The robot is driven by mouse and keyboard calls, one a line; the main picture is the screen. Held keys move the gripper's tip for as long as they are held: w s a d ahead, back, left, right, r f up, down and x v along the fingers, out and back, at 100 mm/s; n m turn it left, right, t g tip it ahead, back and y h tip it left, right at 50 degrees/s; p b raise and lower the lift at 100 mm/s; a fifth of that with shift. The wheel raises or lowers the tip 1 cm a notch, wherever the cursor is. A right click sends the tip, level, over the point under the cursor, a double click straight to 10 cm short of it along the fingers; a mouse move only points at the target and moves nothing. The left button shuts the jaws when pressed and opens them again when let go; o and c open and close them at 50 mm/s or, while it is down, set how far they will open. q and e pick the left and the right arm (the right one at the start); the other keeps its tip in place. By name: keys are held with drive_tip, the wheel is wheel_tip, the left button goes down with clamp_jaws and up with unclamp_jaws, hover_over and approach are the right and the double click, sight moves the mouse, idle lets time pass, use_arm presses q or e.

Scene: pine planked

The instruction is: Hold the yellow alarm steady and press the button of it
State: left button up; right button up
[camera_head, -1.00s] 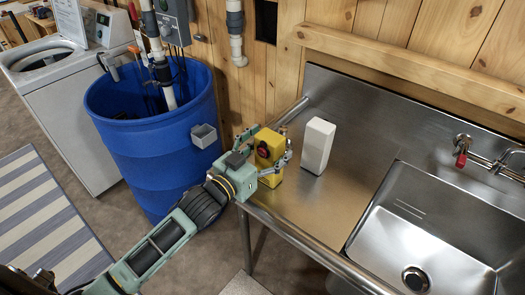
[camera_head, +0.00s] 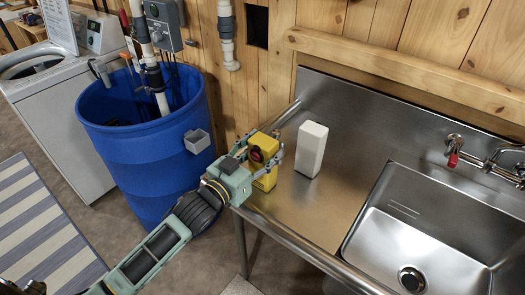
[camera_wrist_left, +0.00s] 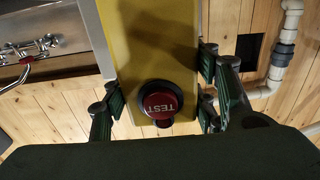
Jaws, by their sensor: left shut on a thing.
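The yellow alarm (camera_head: 266,179) is an upright yellow box with a red button near its top. It stands at the left end of the steel counter. My left gripper (camera_head: 264,158) is shut on it, with one finger on each side. In the left wrist view the yellow alarm (camera_wrist_left: 150,45) appears upside down between the fingers of my left gripper (camera_wrist_left: 158,110). Its red button (camera_wrist_left: 160,102), marked "TEST", faces the camera and is uncovered. My right gripper is in neither view.
A white block (camera_head: 311,149) stands upright just right of the alarm. The steel sink (camera_head: 420,235) with its tap is further right. A blue barrel (camera_head: 150,160) stands left of the counter. The counter (camera_head: 318,205) is clear between the block and sink.

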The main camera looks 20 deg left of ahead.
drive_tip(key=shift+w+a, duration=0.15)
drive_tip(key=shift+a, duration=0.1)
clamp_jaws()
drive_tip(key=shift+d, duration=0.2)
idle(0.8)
